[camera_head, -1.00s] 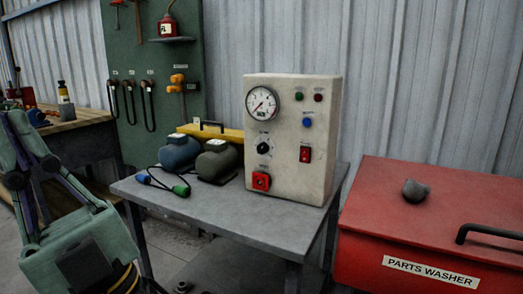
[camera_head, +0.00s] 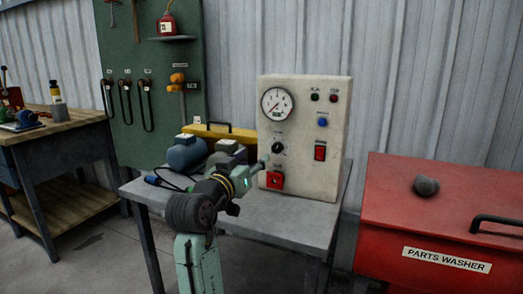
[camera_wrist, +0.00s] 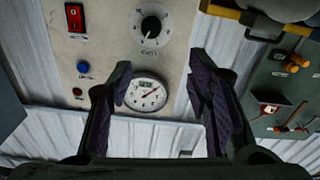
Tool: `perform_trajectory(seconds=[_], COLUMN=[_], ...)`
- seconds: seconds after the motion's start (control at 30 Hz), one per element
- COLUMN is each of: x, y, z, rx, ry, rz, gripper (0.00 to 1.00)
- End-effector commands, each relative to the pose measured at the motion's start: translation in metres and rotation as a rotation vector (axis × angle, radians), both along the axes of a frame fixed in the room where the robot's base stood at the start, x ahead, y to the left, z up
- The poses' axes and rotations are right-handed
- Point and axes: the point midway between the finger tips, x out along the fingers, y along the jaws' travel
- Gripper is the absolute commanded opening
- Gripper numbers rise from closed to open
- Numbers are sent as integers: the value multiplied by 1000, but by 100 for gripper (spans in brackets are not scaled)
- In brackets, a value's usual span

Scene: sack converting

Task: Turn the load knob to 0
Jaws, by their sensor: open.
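The load knob (camera_head: 278,148) is a black dial on the beige control box, below the round gauge (camera_head: 277,103) and above a red switch (camera_head: 274,180). In the wrist view the picture is upside down; the knob (camera_wrist: 151,27) shows a pale pointer mark on a ring of scale marks, too small to read. My gripper (camera_head: 262,166) is in front of the box's lower left in the head view. Its two fingers (camera_wrist: 160,90) are spread apart with nothing between them, and the knob lies beyond them. The gap to the knob cannot be judged.
The box also bears a red rocker switch (camera_head: 320,152), a blue button (camera_head: 322,122) and small green and red buttons. A red parts washer (camera_head: 400,225) stands right.

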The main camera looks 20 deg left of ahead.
Motion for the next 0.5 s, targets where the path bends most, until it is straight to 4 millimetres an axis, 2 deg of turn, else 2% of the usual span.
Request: perform_trajectory(seconds=[0.1, 0.27, 0.5], x=[10, 31, 77], y=[-11, -14, -17], z=[-9, -9, -8], rx=[-4, -5, -6], ry=[44, 47, 46], rz=[-48, -50, -48], gripper=[46, 46, 46])
